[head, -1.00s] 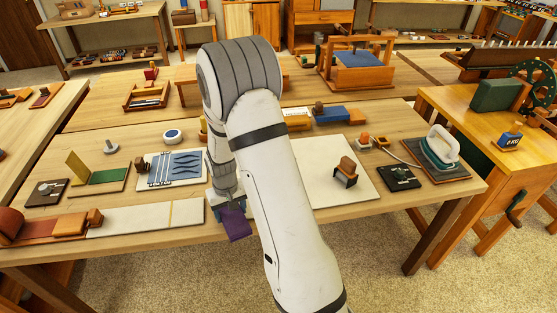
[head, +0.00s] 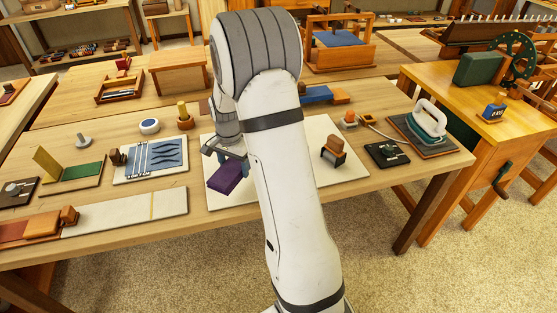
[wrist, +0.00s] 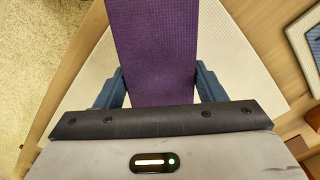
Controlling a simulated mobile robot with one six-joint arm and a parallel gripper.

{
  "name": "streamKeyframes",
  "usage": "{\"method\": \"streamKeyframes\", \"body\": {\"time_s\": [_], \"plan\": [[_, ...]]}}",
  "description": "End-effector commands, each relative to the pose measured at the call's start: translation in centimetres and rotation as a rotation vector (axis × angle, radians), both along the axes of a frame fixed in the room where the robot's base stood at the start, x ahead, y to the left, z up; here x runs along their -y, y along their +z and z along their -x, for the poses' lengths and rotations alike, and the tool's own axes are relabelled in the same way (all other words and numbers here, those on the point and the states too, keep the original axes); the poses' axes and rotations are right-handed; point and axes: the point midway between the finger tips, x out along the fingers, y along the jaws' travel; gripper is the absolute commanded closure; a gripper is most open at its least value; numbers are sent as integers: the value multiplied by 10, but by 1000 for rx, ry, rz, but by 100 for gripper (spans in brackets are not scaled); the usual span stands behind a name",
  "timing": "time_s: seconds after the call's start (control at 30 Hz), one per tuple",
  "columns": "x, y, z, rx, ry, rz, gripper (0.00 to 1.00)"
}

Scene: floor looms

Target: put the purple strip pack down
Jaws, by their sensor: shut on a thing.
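The purple strip pack (head: 226,176) is a flat, ribbed purple piece. It also fills the middle of the wrist view (wrist: 152,50), between the two blue fingers. My gripper (head: 230,160) is shut on it, one finger at each side edge. The pack is over the left part of a cream board (head: 300,190) on the wooden table; the board also shows in the wrist view (wrist: 235,60). I cannot tell whether the pack touches the board. My arm hides part of the board and the pack's right side.
A wooden stand with a brown block (head: 333,152) sits on the board's right half. Left of the board lies a tool mat with blue pieces (head: 150,160). A long pale strip board (head: 125,217) runs along the front left. An iron (head: 428,122) stands at the right.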

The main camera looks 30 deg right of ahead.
Motion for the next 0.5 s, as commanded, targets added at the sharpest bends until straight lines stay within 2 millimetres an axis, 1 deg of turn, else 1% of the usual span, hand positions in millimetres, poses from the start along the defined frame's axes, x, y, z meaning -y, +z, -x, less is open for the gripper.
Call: {"method": "streamKeyframes", "body": {"time_s": [0.03,0.1,0.23,0.3,0.4,0.5], "plan": [[14,1,-3,8,-124,1,63],[29,10,-5,6,-297,1,63],[52,26,-4,4,-566,0,63],[61,33,-4,4,-672,0,63],[69,39,-2,2,-773,0,63],[73,37,-1,-1,-821,1,63]]}}
